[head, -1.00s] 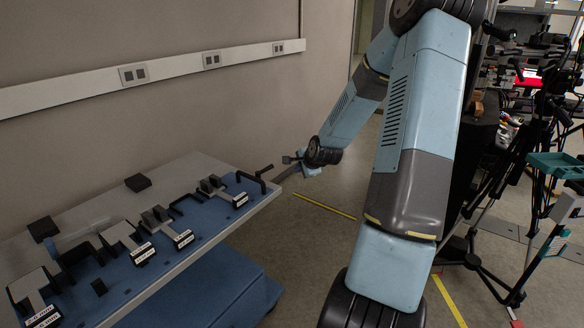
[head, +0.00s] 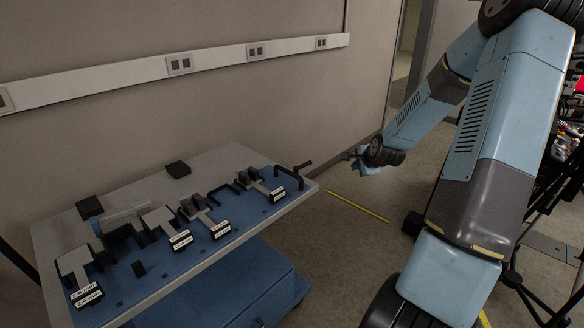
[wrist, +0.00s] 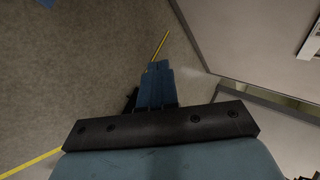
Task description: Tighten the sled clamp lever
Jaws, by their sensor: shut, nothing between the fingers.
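A blue fixture plate (head: 150,288) lies on the grey bench at left in the head view and carries several grey and black labelled blocks. I cannot tell for sure that this is the sled clamp lever. My gripper (head: 354,155) is in the air to the right of the bench, apart from the lever. In the wrist view its blue fingers (wrist: 155,85) are together and empty, over bare floor. The bench is not seen in the wrist view.
The grey bench (head: 225,160) stands near the wall, with a blue cabinet (head: 225,300) beneath. Two black blocks (head: 178,169) (head: 89,207) and a clear cylinder (head: 125,215) are toward its back. Floor with a yellow strip (head: 358,206) is free right of the bench.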

